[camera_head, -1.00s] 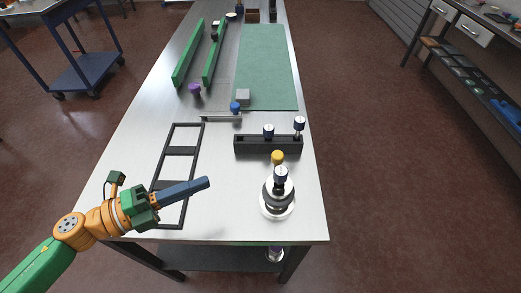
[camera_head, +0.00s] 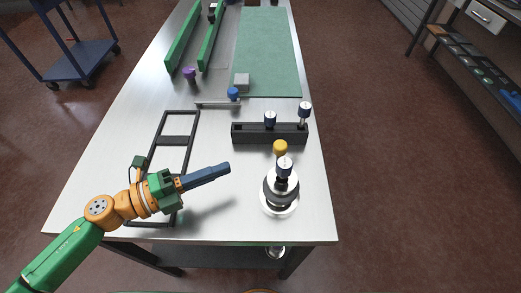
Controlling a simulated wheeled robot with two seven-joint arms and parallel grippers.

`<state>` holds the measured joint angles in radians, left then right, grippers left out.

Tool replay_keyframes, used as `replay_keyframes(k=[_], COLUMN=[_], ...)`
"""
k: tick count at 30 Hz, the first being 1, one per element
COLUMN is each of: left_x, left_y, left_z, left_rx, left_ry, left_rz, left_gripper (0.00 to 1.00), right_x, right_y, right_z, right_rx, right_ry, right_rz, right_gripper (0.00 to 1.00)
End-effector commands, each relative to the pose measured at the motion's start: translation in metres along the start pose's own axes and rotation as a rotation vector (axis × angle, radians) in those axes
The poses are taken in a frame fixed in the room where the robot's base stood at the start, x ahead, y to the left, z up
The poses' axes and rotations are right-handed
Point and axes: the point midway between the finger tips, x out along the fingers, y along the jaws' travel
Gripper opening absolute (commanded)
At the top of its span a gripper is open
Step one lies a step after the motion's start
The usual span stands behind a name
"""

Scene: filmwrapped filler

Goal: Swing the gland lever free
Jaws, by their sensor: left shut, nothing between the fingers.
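A thin grey bar (camera_head: 216,104) lies across the table with a blue knob (camera_head: 233,92) near its right end; it may be the gland lever, but I cannot tell for sure. A round black-and-silver fitting (camera_head: 281,195) with a dark blue capped top (camera_head: 285,167) stands near the front right of the table. A yellow knob (camera_head: 280,147) is just behind it. My left gripper (camera_head: 226,168) is shut and empty, above the table left of the round fitting and apart from it, pointing right. My right gripper does not show.
A black block (camera_head: 251,134) with two blue-capped pins stands behind the yellow knob. A black frame (camera_head: 177,141) lies left. A grey cube (camera_head: 242,80), purple knob (camera_head: 190,73), green mat (camera_head: 266,50) and green rails (camera_head: 184,37) are farther back on the table (camera_head: 110,150).

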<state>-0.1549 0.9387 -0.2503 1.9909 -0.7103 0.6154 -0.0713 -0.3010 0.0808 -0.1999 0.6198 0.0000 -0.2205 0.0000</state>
Motion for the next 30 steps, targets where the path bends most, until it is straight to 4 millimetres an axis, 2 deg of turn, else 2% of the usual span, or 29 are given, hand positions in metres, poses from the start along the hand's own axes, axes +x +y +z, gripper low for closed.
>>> replay_keyframes(k=[1,6,13,18,30], left_x=[0.011,0.048,0.087,0.098,0.099], left_y=[-0.008,-0.008,-0.004,-0.002,0.0], left_z=[0.0,0.0,0.0,0.0,0.0], left_rx=[0.005,0.001,0.0,0.001,0.002], left_ry=[0.002,0.001,0.001,0.001,0.004], left_rz=[-0.007,-0.006,-0.002,0.0,0.0], left_gripper=[0.0,0.0,0.0,0.0,0.0], right_x=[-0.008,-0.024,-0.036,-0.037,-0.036], right_y=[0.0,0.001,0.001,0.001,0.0], right_z=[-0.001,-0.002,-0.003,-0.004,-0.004], right_rx=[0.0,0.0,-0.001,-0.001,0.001], right_ry=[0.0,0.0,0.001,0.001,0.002], right_rz=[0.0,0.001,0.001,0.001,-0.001], right_gripper=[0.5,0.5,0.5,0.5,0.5])
